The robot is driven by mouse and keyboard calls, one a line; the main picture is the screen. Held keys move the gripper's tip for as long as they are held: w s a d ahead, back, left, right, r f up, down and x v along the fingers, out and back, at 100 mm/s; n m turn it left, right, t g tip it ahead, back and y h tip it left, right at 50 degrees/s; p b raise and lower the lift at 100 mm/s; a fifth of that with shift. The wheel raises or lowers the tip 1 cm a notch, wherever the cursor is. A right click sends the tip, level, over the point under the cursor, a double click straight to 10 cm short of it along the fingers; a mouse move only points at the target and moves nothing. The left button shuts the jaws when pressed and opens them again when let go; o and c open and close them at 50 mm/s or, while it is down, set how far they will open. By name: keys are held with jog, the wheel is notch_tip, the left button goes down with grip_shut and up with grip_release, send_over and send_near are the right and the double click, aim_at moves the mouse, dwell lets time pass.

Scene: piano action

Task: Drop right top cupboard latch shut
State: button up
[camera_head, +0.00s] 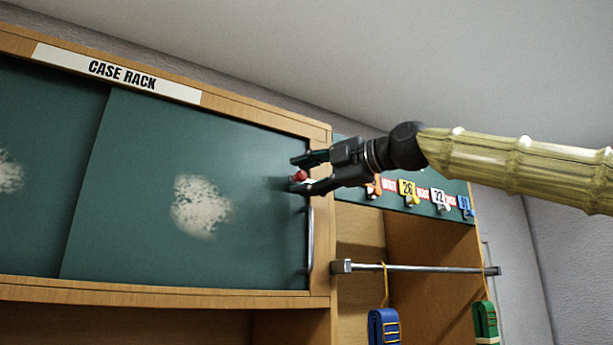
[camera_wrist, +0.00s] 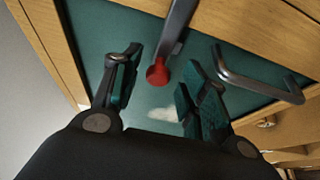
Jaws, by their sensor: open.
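The right top cupboard door (camera_head: 130,200) is a dark green panel with a pale worn patch, under the CASE RACK sign. The latch shows in the wrist view as a grey metal bar (camera_wrist: 177,32) ending in a red knob (camera_wrist: 157,73). The bar runs from the wooden frame onto the green panel. The knob also shows in the head view (camera_head: 300,175). My gripper (camera_head: 298,173) is open at the door's right edge, its fingers on either side of the knob. In the wrist view the gripper (camera_wrist: 160,84) has clear gaps beside the knob.
A metal door handle (camera_head: 311,240) is just below my gripper and close to one finger in the wrist view (camera_wrist: 258,86). To the right are numbered tags on hooks (camera_head: 408,190), a metal rail (camera_head: 420,268), and hanging blue (camera_head: 383,327) and green (camera_head: 486,322) bundles.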

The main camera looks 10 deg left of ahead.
jog(key=v, duration=1.2)
jog(key=shift+s, duration=0.1)
